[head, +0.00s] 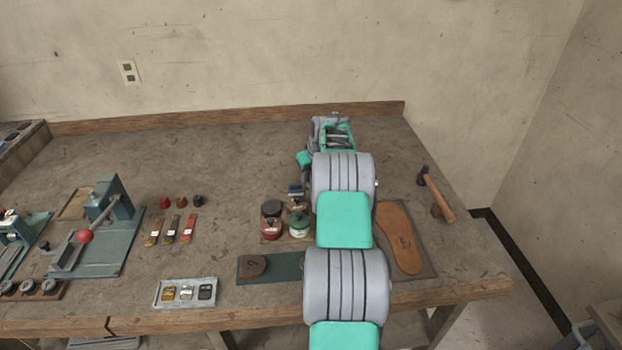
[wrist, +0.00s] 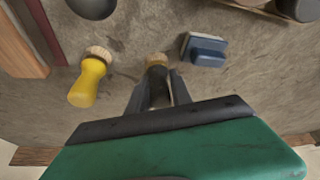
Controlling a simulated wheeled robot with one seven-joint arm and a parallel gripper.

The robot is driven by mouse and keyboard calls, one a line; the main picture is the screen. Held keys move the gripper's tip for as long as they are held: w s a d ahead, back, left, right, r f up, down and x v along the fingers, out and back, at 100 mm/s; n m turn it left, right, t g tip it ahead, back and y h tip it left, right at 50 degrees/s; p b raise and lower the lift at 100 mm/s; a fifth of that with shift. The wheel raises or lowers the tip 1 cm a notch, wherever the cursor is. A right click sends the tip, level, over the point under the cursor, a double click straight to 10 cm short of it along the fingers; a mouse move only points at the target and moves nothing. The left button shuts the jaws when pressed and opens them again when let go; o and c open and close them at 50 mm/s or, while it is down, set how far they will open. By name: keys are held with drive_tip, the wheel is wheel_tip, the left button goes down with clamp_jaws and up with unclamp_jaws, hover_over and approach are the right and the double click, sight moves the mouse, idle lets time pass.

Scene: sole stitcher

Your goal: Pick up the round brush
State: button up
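In the wrist view, a brush with a dark handle and a round tan bristle head (wrist: 156,60) lies between the fingers of my gripper (wrist: 159,82). One finger is on each side of the dark handle, close to it. I cannot tell whether they press on it. A second brush with a yellow handle (wrist: 85,84) and a round pale bristle head is to the left, apart from the fingers. In the head view, my arm hides the brushes and the fingertips; only the upper part of my gripper shows near the back of the bench.
A blue block-like item (wrist: 204,49) lies just right of the fingers, with a dark rounded object (wrist: 92,7) at the upper left. On the bench (head: 240,190) stand jars (head: 271,228), a leather sole (head: 400,238) and a hammer (head: 437,196).

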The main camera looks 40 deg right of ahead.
clamp_jaws()
drive_tip(key=shift+r, duration=0.15)
drive_tip(key=shift+r, duration=0.3)
drive_tip(key=s+a+r+b, duration=0.5)
drive_tip(key=s+a+r, duration=0.4)
drive_tip(key=r, duration=0.3)
drive_tip(key=shift+s+a, duration=0.3)
drive_tip(key=shift+a, duration=0.3)
